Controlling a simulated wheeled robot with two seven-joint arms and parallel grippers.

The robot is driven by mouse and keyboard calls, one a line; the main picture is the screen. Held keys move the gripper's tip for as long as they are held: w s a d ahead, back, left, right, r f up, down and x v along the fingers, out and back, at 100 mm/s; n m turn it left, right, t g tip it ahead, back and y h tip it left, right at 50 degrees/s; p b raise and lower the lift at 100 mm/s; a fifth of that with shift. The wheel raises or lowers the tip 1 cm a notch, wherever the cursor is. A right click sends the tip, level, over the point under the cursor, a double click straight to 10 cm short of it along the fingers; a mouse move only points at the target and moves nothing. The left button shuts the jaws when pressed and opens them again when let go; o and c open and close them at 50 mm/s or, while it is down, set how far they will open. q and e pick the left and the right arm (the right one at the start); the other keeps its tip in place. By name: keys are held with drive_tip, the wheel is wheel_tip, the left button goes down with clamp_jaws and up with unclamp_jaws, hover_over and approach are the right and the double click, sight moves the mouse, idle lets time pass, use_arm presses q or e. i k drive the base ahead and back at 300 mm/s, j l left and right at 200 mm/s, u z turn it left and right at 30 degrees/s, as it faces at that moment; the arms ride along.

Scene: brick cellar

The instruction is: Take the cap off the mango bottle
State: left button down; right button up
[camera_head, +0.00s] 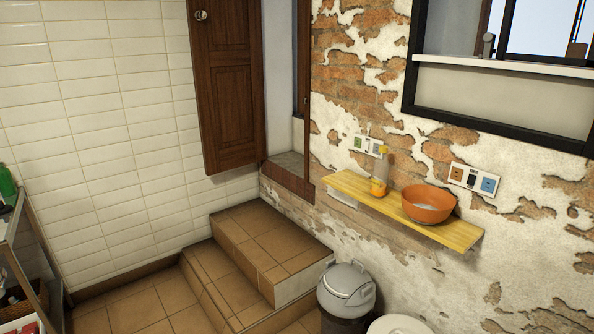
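A clear bottle (380,172) with an orange lower part stands upright on a yellow wooden shelf (350,186) on the brick wall. Its yellow cap (383,150) sits on top of it. I cannot read any label, so I cannot tell for sure that it is the mango bottle. Neither of my grippers is in view.
An orange bowl (428,205) stands right of the bottle on the shelf. Below are a grey lidded bin (347,285) and a white round top (398,325). Tiled steps (262,240) rise at the middle. A rack (20,260) with a green bottle (7,183) stands at the left edge.

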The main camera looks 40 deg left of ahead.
sight(381, 166)
drive_tip(key=u, duration=0.85)
drive_tip(key=i+l, duration=0.15)
drive_tip(key=i, duration=0.3)
drive_tip(key=i+l+z, duration=0.1)
drive_tip(key=i, duration=0.35)
drive_tip(key=i+l, duration=0.15)
drive_tip(key=i, duration=0.25)
